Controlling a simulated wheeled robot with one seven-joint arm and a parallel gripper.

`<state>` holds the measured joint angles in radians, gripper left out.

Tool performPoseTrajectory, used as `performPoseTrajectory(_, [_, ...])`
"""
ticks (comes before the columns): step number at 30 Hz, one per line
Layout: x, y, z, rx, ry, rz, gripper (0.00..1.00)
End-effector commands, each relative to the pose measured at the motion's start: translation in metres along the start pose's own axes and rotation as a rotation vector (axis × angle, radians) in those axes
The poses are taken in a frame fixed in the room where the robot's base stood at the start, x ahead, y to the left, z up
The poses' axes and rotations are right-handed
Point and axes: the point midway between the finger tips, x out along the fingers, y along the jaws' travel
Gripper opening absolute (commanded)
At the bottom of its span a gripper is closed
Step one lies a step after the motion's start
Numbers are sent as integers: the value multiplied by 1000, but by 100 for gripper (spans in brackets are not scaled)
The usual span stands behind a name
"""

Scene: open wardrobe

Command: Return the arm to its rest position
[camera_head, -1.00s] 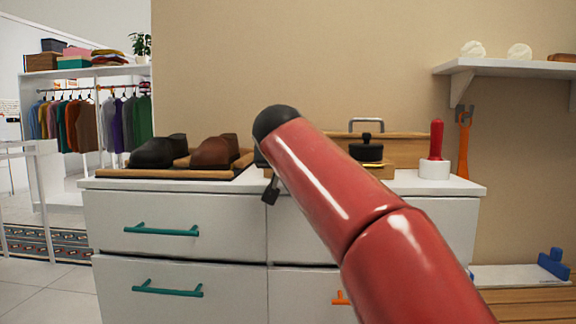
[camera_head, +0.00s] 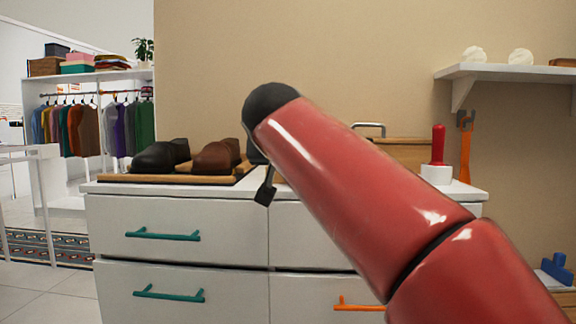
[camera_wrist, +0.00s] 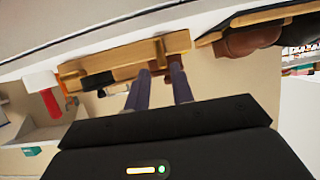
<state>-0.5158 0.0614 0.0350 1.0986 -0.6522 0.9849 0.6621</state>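My red arm crosses the head view from lower right to its black joint at the middle. My gripper mostly hides behind it; one dark finger (camera_head: 266,190) hangs below the joint, in front of the dresser's top edge. In the wrist view my gripper (camera_wrist: 160,78) shows two grey fingers apart with nothing between them. The wrist picture is turned over, with the white dresser top (camera_wrist: 75,30) above and the wooden box (camera_wrist: 125,68) beyond the fingers.
Dark and brown shoes (camera_head: 212,157) lie on a wooden tray on the dresser (camera_head: 180,215). A red-handled tool in a white base (camera_head: 437,173) stands right. A wall shelf (camera_head: 505,70) is upper right. A clothes rack (camera_head: 95,92) is far left.

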Motion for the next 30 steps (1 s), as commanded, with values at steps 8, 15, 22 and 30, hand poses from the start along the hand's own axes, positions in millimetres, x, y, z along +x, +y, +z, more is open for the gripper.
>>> performPoseTrajectory(8, [-1, 0, 0, -1, -1, 0, 24])
performPoseTrajectory(15, [-17, 48, 24, -48, -107, 27, 24])
performPoseTrajectory(22, [-63, 132, 120, -102, -347, 45, 24])
performPoseTrajectory(30, [-129, 188, 261, -73, -586, 16, 24])
